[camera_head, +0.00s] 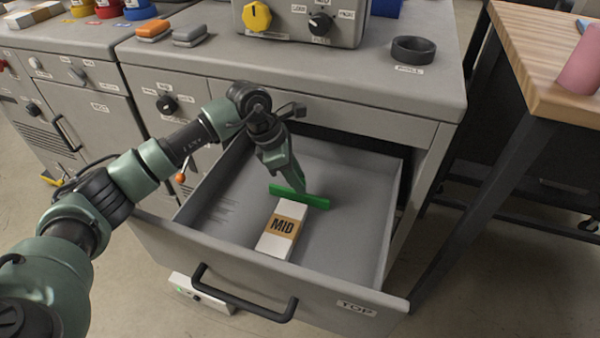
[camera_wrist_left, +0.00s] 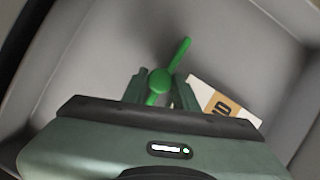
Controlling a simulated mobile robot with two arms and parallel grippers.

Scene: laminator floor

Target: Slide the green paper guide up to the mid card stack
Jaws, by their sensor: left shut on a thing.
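The green paper guide (camera_head: 312,199) is a thin bar standing in the open drawer (camera_head: 345,175). The mid card stack (camera_head: 281,230) is a white block with a tan band marked MID, lying on the drawer floor on the near side of the guide. The guide's near side is at or very close to the stack's far end; I cannot tell if they touch. My left gripper (camera_head: 296,183) reaches down into the drawer, shut on the guide. In the left wrist view the guide (camera_wrist_left: 179,55) has a round knob between my fingers, with the stack (camera_wrist_left: 222,100) to the right. My right gripper is not in view.
The drawer's front panel, with a black handle (camera_head: 243,298) and a TOP label, faces me. Drawer walls bound both sides. A grey machine and a black ring (camera_head: 413,49) stand on the cabinet top. A wooden table (camera_head: 545,50) is at the right.

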